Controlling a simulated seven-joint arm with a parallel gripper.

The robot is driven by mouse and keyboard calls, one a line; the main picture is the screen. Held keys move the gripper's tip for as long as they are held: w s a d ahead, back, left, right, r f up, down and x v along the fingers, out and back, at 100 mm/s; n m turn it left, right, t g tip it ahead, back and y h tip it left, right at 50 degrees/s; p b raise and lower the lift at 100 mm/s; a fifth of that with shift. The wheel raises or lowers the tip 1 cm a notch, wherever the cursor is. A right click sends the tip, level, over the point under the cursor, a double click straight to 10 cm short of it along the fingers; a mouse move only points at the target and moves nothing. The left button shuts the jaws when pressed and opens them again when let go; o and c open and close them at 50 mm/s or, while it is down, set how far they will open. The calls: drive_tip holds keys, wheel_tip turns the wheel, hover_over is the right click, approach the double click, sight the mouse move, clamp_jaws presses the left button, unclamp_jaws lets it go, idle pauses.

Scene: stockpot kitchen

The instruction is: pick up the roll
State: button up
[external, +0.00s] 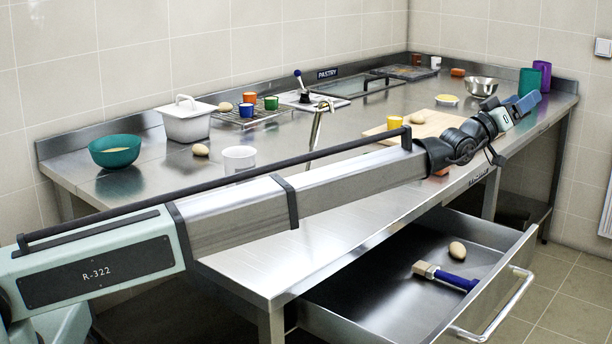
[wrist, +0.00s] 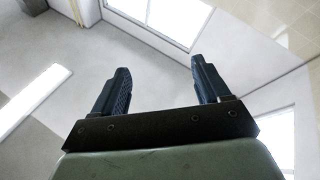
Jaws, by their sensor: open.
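Three small tan rounded things look like rolls, though at this size I cannot rule out eggs. One roll (external: 200,150) lies on the steel counter between the teal bowl and the white cup. Another roll (external: 225,107) is by the wire rack near the white lidded container. A third roll (external: 457,250) lies in the open drawer beside a brush. My gripper (external: 527,103) is at the far right end of the counter, raised and far from all three. In the wrist view my gripper (wrist: 160,66) has its fingers apart with nothing between them; no roll shows there.
A teal bowl (external: 115,151), white container (external: 184,120), white cup (external: 239,159) and coloured cups stand on the left. A cutting board (external: 432,124) and metal bowl (external: 481,87) are at right. The open drawer (external: 370,300) juts out in front.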

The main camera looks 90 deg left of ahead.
drive_tip(key=s+a+r+n+g+y, duration=0.1)
drive_tip(key=s+a+r+n+y, duration=0.2)
drive_tip(key=s+a+r, duration=0.5)
drive_tip(key=s+a+r+n+g+y, duration=0.15)
drive_tip(key=s+a+r+n, duration=0.3)
drive_tip(key=a, duration=0.55)
drive_tip(key=s+a+r+n+g+y, duration=0.1)
drive_tip(key=s+a+r+n+y, duration=0.25)
drive_tip(key=s+a+r, duration=0.5)
drive_tip(key=s+a+f+m+g+h, duration=0.1)
drive_tip(key=s+a+f+g, duration=0.25)
drive_tip(key=a+f, duration=0.3)
drive_tip(key=s+a+f+g+h, duration=0.2)
drive_tip(key=s+a+f, duration=0.2)
drive_tip(key=a+f, duration=0.25)
drive_tip(key=n+g+h, duration=0.5)
drive_tip(key=g+h, duration=0.4)
drive_tip(key=g, duration=0.6)
approach(200, 146)
drive_tip(key=x, duration=0.9)
drive_tip(key=shift+a+f, duration=0.25)
drive_tip(key=shift+a, duration=0.1)
